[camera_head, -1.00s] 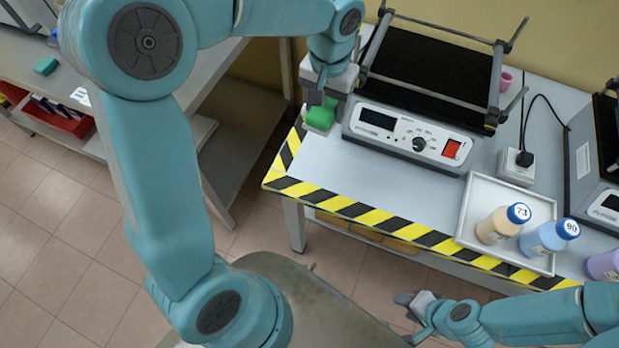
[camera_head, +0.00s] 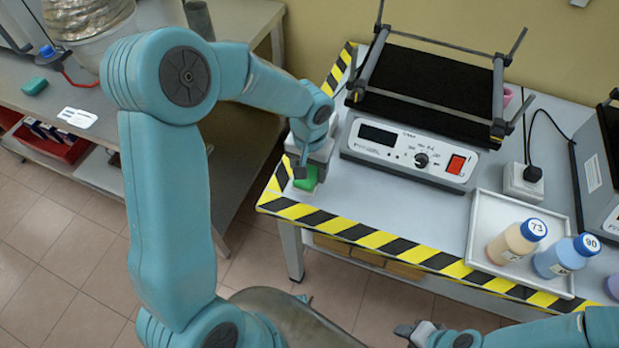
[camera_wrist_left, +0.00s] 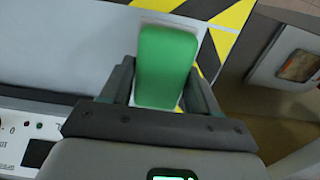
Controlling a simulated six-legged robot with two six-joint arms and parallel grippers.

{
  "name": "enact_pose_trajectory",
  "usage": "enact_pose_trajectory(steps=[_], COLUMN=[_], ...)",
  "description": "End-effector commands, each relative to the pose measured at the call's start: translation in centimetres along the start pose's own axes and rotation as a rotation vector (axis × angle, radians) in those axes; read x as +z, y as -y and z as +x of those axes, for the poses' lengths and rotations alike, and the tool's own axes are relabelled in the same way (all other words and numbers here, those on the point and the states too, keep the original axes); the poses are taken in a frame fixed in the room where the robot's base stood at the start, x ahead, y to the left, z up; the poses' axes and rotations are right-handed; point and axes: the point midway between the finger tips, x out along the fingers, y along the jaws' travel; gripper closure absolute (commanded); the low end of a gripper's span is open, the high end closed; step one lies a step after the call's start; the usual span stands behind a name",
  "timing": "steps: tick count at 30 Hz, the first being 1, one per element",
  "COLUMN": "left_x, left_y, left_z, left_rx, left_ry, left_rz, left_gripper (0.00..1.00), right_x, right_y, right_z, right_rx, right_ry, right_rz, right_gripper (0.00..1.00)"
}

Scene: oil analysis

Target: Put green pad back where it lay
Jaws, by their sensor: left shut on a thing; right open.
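The green pad (camera_head: 306,180) is between the fingers of my left gripper (camera_head: 301,172), at the left front corner of the table with the striped edge. In the left wrist view the green pad (camera_wrist_left: 165,66) fills the space between the two dark fingers, with a white patch and the striped tape behind it. My left gripper is shut on the pad. Whether the pad touches the table I cannot tell. My right gripper (camera_head: 408,330) is open and empty, low in front of the table.
A shaker device (camera_head: 410,155) stands right of the pad. A white tray (camera_head: 480,235) holds bottles labelled 73 (camera_head: 516,243) and 90 (camera_head: 566,256). On the left bench (camera_head: 75,95) lie another green block (camera_head: 35,86) and a white label (camera_head: 77,117).

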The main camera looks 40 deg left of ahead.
Motion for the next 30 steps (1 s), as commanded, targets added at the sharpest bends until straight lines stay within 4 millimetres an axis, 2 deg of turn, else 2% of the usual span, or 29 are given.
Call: enact_pose_trajectory(steps=[8,19,20,22,30], left_x=[0.1,0.1,0.0,0.1,0.1], left_y=[0.0,0.0,0.0,0.0,0.0], left_z=[4.0,4.5,4.5,4.3,4.3], left_rx=[0.0,0.0,0.0,0.0,0.0], left_ry=[0.005,0.001,0.001,0.001,0.001], left_rz=[-0.001,0.0,0.0,0.0,0.0], left_gripper=[0.72,0.72,0.36,0.14,0.14], right_x=[0.0,0.0,0.0,0.0,0.0], right_y=[-0.1,-0.3,-0.3,-0.3,-0.2], right_z=[0.4,0.9,0.8,0.7,0.7], right_rx=[0.0,0.0,0.0,0.0,0.0], right_ry=[0.0,0.0,0.0,0.0,0.0], right_rz=[0.0,0.0,0.0,0.0,0.0], right_gripper=[0.57,0.57,0.57,0.57,0.57])
